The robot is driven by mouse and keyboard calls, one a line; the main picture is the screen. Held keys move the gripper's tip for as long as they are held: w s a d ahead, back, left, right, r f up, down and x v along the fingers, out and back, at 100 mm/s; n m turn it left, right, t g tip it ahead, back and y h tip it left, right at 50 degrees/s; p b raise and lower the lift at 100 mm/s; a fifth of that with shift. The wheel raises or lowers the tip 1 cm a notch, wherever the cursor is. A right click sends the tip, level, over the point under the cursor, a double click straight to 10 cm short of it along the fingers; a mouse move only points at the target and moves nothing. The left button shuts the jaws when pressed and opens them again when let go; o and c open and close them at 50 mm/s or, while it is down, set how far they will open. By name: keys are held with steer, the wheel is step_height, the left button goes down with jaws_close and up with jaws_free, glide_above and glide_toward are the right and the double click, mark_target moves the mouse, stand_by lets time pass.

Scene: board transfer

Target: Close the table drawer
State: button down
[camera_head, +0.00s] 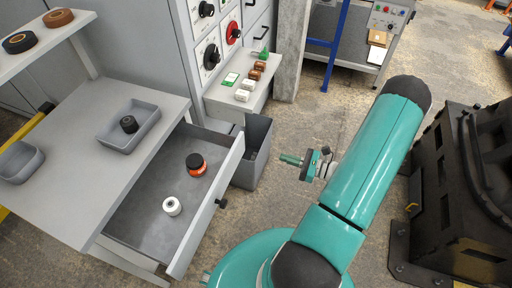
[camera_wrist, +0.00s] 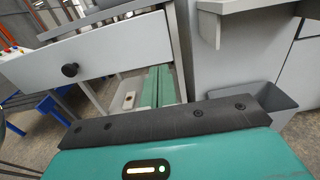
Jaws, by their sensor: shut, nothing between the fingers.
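The table drawer (camera_head: 150,226) stands pulled out from under the grey table (camera_head: 75,140), with its open top showing. Its front panel has a round black knob (camera_head: 221,203). In the wrist view the pale drawer front (camera_wrist: 120,50) and the knob (camera_wrist: 70,70) are at the upper left. My gripper (camera_head: 290,160) is to the right of the drawer front in the head view, apart from it. Its teal fingers (camera_wrist: 159,75) are together and empty, right of the knob in the wrist view.
An orange-and-black roll (camera_head: 196,165) and a white roll (camera_head: 171,206) lie in the drawer. A grey bin (camera_head: 255,150) stands beside the drawer's far end. A tray (camera_head: 130,127) with a black item is on the table. A dark frame (camera_head: 470,190) stands at the right.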

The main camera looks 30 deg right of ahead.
mark_target(243, 145)
steer(key=x, duration=1.4)
steer(key=shift+a, duration=0.1)
steer(key=x, duration=2.4)
steer(key=shift+w+a+r, duration=0.1)
steer(key=shift+w+a, duration=0.1)
